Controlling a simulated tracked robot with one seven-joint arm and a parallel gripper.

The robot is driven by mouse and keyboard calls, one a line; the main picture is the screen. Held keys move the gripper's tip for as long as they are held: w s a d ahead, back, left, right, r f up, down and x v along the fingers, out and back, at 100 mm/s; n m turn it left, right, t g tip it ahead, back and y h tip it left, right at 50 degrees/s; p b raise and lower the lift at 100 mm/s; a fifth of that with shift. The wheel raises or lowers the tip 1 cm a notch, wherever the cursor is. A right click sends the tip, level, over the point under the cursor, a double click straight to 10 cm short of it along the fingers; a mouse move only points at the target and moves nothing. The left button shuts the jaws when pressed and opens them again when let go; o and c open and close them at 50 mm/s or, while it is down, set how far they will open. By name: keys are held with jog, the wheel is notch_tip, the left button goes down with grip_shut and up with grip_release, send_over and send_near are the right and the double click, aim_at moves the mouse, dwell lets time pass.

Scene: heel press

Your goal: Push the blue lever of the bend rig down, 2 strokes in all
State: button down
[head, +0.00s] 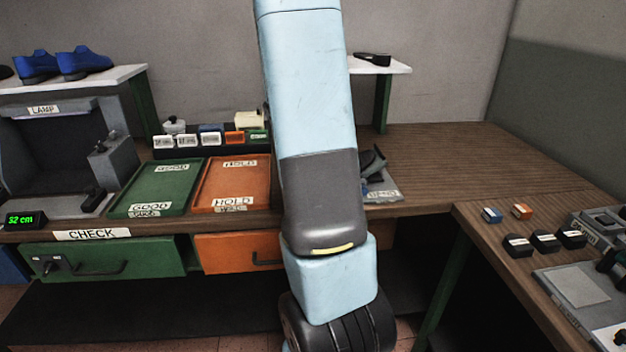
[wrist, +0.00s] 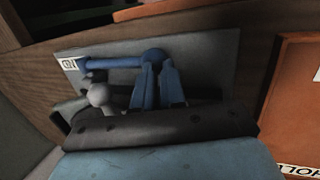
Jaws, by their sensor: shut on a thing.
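The bend rig shows in the wrist view as a grey base plate (wrist: 205,50) with a partly readable white label at its left end. Its blue lever (wrist: 112,63) runs across the plate to a round blue knob at its right end. My gripper (wrist: 157,70) has its two blue fingers at that knob, shut on it. Whether the lever is up or down cannot be told from this angle. A grey ball-ended part (wrist: 98,96) sits below the lever. In the head view the rig (head: 383,191) is mostly hidden behind my arm, and my gripper is hidden too.
Left of the rig on the bench are an orange HOLD tray (head: 204,203) and a green GOOD tray (head: 117,211). A row of small labelled boxes (head: 162,141) stands behind them. The bench to the right of the rig (head: 460,160) is clear. A side table (head: 490,235) holds small blocks.

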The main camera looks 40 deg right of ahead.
jog(key=w+a+v, duration=0.1)
jog(key=v, duration=1.2)
dwell(0.4)
jog(key=s+a+r+n+t+y, duration=0.1)
jog(key=s+a+r+n+t, duration=0.2)
jog(key=s+a, duration=0.5)
jog(key=s+a+r+n+t+y, duration=0.1)
jog(key=s+a+r+n+t, duration=0.3)
jog(key=s+a, duration=0.5)
jog(key=shift+s+a+r+t, duration=0.15)
jog(key=shift+a+r+t, duration=0.8)
jog(key=shift+a, duration=2.25)
jog(key=shift+r, duration=0.1)
jog(key=shift+d, duration=0.1)
